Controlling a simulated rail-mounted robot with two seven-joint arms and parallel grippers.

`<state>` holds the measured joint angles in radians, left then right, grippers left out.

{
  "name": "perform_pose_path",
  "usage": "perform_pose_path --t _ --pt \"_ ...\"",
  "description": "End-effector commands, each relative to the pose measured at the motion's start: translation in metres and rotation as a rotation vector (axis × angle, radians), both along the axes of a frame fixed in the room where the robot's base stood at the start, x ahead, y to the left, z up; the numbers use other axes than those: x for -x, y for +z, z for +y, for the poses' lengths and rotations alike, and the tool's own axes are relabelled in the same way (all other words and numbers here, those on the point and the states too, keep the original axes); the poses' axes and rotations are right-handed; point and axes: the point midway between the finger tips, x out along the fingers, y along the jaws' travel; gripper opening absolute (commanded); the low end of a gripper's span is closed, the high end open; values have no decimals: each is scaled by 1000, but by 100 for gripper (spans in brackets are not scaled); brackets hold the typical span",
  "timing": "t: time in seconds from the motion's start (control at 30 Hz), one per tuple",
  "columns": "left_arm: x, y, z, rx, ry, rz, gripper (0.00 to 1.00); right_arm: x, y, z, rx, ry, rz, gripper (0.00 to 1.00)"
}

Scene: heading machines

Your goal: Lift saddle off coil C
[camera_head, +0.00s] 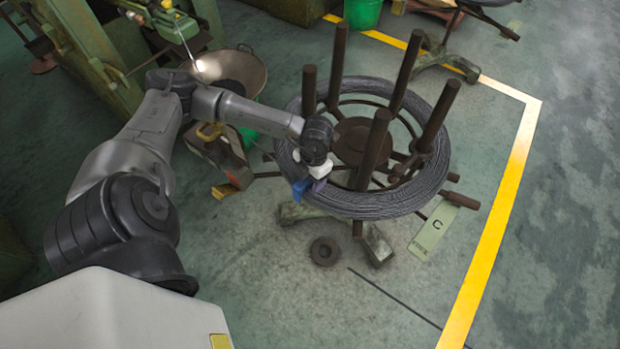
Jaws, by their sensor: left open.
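Coil C (400,203) is a thick ring of dark grey wire lying on a rusty stand with several upright posts. A green-grey plate marked C (433,231) lies on the floor beside it. My left arm reaches in from the left, and my left gripper (312,181) points down at the coil's near left part. It is open. A small blue piece (300,188) shows right at the fingertips, against the coil's edge. It may be the saddle, but the gripper partly hides it and I cannot tell whether it touches. My right gripper is not in view.
Posts (376,145) rise just right of the gripper. A wide metal pan (250,72) and a green machine (75,50) stand at the back left. A dark ring (324,251) lies on the floor in front. A yellow line (495,225) borders clear floor at right.

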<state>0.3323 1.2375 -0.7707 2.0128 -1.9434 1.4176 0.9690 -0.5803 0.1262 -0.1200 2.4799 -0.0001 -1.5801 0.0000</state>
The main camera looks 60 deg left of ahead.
Motion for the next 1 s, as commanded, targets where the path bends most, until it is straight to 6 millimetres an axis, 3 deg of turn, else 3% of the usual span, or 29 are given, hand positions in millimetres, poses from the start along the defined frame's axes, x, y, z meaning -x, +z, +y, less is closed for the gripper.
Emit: perform_pose_path --t 0.07,0.7,1.0 --pt "0 0 0 0 0 0 62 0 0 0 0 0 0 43" --pt "0 0 0 0 0 0 2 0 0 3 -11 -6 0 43" --pt "0 8 0 0 0 -1 2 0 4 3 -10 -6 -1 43"
